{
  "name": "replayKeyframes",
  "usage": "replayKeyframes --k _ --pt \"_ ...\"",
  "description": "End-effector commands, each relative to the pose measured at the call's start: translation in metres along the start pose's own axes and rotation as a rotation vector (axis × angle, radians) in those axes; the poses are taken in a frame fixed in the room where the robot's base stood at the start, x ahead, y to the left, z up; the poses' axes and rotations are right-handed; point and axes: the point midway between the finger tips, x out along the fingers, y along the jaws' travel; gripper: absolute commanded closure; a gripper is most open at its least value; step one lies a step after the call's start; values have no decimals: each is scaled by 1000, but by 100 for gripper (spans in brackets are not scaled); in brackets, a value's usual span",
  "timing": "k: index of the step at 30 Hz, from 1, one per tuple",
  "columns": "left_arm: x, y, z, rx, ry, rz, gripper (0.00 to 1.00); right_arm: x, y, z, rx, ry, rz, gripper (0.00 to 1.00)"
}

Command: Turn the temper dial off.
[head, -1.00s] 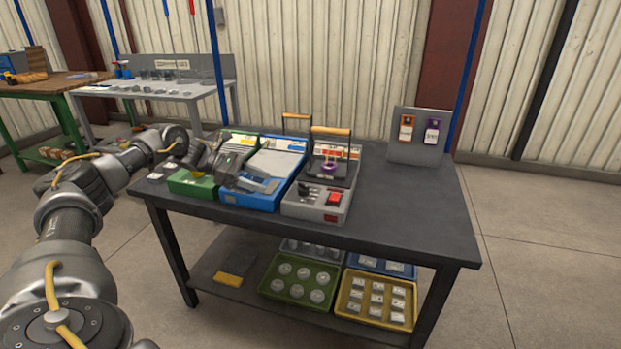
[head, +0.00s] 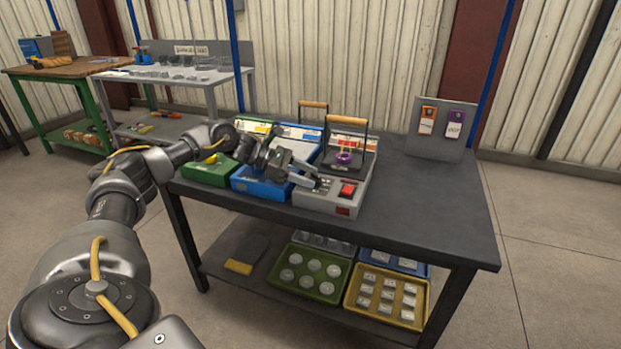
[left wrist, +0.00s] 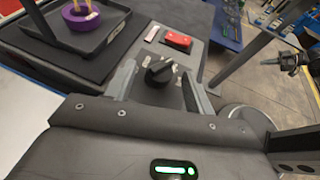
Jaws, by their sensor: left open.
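The temper dial (left wrist: 160,72) is a black knob on the front panel of a grey unit (head: 311,203). In the left wrist view it sits between the two fingers of my left gripper (left wrist: 158,78), which is open with a finger on either side. Gaps show between the fingers and the knob, so contact is not clear. In the head view my left gripper (head: 311,180) is over the left front of the grey unit, and the dial is largely hidden there. A red switch (head: 347,190) is right of the gripper.
Blue (head: 262,187) and green (head: 207,174) units stand to the left.

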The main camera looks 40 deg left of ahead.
Motion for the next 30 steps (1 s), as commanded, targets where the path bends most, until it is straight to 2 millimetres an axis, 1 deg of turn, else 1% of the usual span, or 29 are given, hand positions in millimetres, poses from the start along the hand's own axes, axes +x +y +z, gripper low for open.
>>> replayKeyframes --k 1,6,13,14,21,24,30 --pt "6 0 0 0 -1 -2 47 0 0 -1 -1 5 -1 100" --pt "14 0 0 0 0 -1 47 0 -1 -3 -2 16 -2 100" --pt "15 0 0 0 0 -1 47 0 -1 -3 -3 16 -3 100" --pt "14 0 0 0 0 -1 48 0 -1 -3 -3 16 -3 100" --pt "14 0 0 0 0 -1 79 0 -1 -3 -3 16 -3 100" --pt "14 0 0 0 0 -1 91 1 -1 -2 -3 15 -3 100" --pt "14 -1 -1 -5 2 11 91 2 -2 -4 -5 29 -5 100"
